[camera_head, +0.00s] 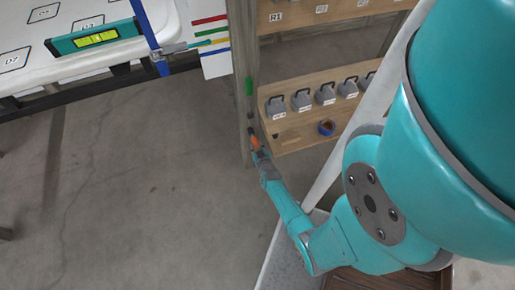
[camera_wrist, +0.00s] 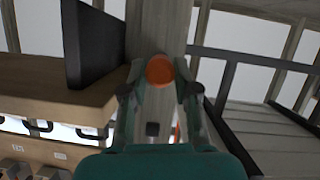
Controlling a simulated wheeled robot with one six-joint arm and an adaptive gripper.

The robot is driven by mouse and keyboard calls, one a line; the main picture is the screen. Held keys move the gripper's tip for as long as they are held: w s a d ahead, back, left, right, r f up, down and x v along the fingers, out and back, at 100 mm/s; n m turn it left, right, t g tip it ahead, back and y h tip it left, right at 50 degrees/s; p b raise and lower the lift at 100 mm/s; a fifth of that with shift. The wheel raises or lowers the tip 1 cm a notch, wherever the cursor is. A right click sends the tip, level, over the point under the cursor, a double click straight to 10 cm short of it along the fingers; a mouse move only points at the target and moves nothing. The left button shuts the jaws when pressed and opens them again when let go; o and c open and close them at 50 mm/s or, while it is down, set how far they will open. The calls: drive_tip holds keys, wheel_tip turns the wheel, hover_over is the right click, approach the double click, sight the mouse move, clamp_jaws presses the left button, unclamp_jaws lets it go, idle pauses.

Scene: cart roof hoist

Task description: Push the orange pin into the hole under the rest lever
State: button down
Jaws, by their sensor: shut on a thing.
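My gripper (camera_head: 257,150) is at the wooden post (camera_head: 241,50), low beside the weight shelf. It is shut on the orange pin (camera_head: 255,141). In the wrist view the pin's round orange end (camera_wrist: 160,70) shows between the two fingertips, in front of the post. A green handle (camera_head: 249,86) sits on the post above the gripper; I cannot tell whether it is the rest lever. The hole is not clearly visible, and I cannot tell whether the pin touches the post.
A shelf (camera_head: 290,135) right of the post holds several grey weights (camera_head: 302,99) and a blue roll (camera_head: 326,128). A white panel (camera_head: 40,65) with a green level (camera_head: 97,39) is at upper left. A dark plate (camera_wrist: 85,45) stands left of the pin. Floor (camera_head: 130,180) at left is clear.

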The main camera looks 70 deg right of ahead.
drive_tip(key=shift+w+d, duration=0.55)
drive_tip(key=shift+d, duration=0.1)
drive_tip(key=c, duration=0.8)
unclamp_jaws()
drive_tip(key=shift+s, duration=0.1)
drive_tip(key=v, duration=1.2)
